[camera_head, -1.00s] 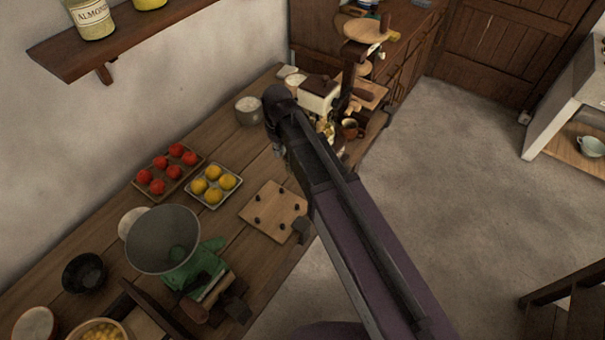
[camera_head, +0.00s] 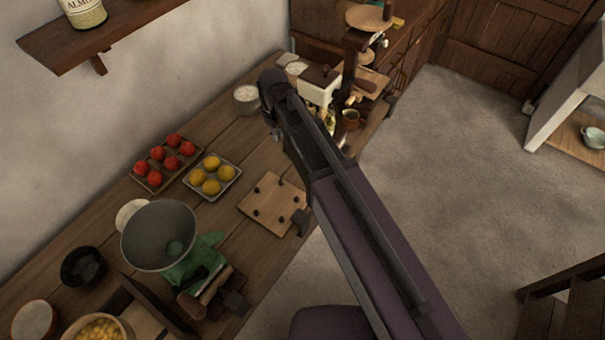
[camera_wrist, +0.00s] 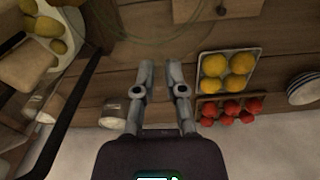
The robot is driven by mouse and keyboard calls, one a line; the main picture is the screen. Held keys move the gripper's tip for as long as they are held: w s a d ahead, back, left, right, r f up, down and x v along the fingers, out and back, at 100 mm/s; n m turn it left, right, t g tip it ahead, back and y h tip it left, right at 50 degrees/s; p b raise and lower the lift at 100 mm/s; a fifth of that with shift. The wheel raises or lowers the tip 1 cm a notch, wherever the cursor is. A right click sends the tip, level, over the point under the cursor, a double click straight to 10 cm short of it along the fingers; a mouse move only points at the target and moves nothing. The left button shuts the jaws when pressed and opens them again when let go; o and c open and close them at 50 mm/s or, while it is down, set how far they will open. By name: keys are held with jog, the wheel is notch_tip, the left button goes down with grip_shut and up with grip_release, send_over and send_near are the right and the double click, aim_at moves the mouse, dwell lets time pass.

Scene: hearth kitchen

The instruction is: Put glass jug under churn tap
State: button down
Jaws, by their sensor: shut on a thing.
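My gripper (camera_wrist: 160,68) points into the wrist view with its two fingers a little apart. It is shut on what looks like the clear glass jug (camera_wrist: 140,36), of which only faint curved outlines show. In the head view my arm covers the fingers and most of what they hold, over the far part of the wooden counter. A cream-white box with a brown lid (camera_head: 317,88) stands just right of the arm's end; it may be the churn, but I cannot make out a tap.
Open floor (camera_head: 440,190) lies right.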

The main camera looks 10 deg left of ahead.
notch_tip(320, 180, down, 14)
jog(key=b, duration=1.4)
jog(key=shift+r, duration=0.1)
jog(key=w, duration=0.1)
jog(key=w+d, duration=0.1)
jog(key=w, duration=0.1)
jog(key=shift+w+d+f, duration=0.3)
jog(key=shift+w+d, duration=0.05)
jog(key=shift+w, duration=0.05)
jog(key=shift+f+b, duration=0.35)
jog(key=shift+b, duration=0.2)
jog(key=shift+f, duration=0.15)
jog(key=c, duration=0.7)
grip_release()
jog(key=shift+r, duration=0.25)
